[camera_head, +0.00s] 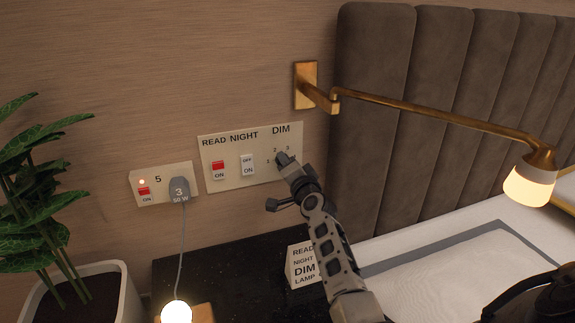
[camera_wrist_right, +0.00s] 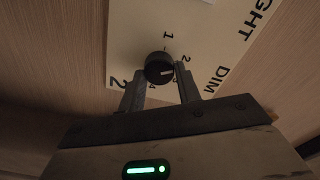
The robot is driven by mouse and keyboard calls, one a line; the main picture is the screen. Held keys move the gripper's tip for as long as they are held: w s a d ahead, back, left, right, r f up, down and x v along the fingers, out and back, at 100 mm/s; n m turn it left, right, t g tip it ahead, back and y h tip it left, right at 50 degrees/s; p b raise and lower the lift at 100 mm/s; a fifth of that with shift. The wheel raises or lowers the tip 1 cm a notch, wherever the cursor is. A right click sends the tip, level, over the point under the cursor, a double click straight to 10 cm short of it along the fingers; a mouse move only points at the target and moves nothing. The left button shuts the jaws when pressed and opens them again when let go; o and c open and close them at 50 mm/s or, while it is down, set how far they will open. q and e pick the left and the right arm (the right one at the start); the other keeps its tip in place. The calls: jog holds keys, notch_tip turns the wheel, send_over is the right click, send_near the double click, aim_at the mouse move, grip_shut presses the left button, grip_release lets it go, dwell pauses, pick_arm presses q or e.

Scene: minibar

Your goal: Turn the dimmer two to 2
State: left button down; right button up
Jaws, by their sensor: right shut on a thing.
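The beige wall panel (camera_head: 230,171) carries a READ switch (camera_head: 218,169), a NIGHT switch (camera_head: 247,165) and the DIM dial. My right gripper (camera_head: 284,160) is at the dial and largely covers its knob in the head view. In the right wrist view the round black dimmer knob (camera_wrist_right: 158,66) sits between the fingertips of my right gripper (camera_wrist_right: 160,84), which is shut on it. Small numbers ring the knob. Its white mark points right and slightly down in that view, seemingly between 2 and 3. My left gripper is not in view.
A socket plate (camera_head: 149,186) with a plugged-in grey plug (camera_head: 179,189) is left of the panel. A brass wall lamp (camera_head: 531,180) glows at right. A labelled block (camera_head: 303,266) stands on the dark tabletop (camera_head: 240,270). A plant (camera_head: 35,200) is at left.

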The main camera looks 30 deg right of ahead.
jog(key=o, duration=1)
jog(key=shift+c, duration=0.2)
jog(key=shift+s, duration=0.1)
pick_arm(q)
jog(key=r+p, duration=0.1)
jog(key=p, duration=0.1)
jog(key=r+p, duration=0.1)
jog(key=p, duration=0.2)
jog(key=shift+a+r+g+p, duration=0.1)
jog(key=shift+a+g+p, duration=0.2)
pick_arm(e)
jog(key=v, duration=1.5)
jog(key=shift+s, duration=0.45)
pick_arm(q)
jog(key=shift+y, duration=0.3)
